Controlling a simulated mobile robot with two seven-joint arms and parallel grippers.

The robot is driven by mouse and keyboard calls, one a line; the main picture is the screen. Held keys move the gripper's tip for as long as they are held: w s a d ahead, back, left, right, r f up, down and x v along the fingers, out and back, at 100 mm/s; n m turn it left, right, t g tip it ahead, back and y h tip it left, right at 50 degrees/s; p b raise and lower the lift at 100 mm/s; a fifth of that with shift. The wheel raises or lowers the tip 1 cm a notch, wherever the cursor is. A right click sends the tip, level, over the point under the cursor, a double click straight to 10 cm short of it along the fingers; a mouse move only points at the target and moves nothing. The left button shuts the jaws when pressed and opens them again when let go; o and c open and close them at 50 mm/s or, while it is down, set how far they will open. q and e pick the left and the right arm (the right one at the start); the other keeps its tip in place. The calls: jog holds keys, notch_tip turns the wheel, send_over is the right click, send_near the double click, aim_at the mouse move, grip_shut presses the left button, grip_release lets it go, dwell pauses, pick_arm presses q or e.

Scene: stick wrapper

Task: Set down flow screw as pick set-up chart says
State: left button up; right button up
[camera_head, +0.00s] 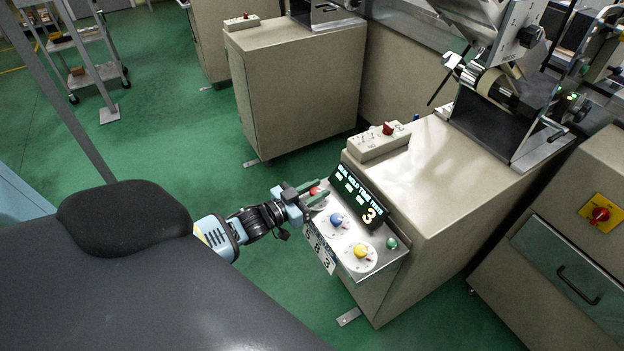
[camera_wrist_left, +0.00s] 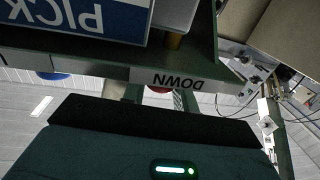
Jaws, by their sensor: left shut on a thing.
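A sloped control panel (camera_head: 338,243) on the beige machine carries a red knob (camera_head: 316,192), a blue knob (camera_head: 336,219) and a yellow knob (camera_head: 361,251), each on a white dial. My left gripper (camera_head: 308,196) is at the red knob and shut on it. In the left wrist view the red knob (camera_wrist_left: 159,89) shows only partly behind the panel edge, and the blue knob (camera_wrist_left: 53,76) is at the left. A dark display (camera_head: 360,200) shows a large 3; its small title is hard to read. No thing is plainly recognisable as a flow screw. My right gripper is not in view.
A white card with digits (camera_head: 321,250) hangs on the panel's front. A green button (camera_head: 391,243) sits at the panel's right end. An upside-down blue PICK sign (camera_wrist_left: 85,17) and DOWN label (camera_wrist_left: 178,80) show in the wrist view. Green floor is clear left of the machine.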

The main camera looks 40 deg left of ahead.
pick_arm(q)
jog(key=n+y+p, duration=0.1)
jog(key=n+y, duration=0.2)
jog(key=y, duration=0.1)
jog(key=shift+r+t+y+p, duration=0.1)
jog(key=shift+t+y+p, duration=0.2)
jog(key=shift+t+y, duration=0.1)
jog(key=shift+n+y, duration=0.5)
jog(key=shift+y, duration=0.2)
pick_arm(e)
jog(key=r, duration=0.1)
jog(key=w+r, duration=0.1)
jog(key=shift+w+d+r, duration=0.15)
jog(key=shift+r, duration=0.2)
pick_arm(q)
jog(key=shift+n+y, duration=0.3)
jog(key=shift+y, duration=0.1)
jog(key=o, duration=0.9)
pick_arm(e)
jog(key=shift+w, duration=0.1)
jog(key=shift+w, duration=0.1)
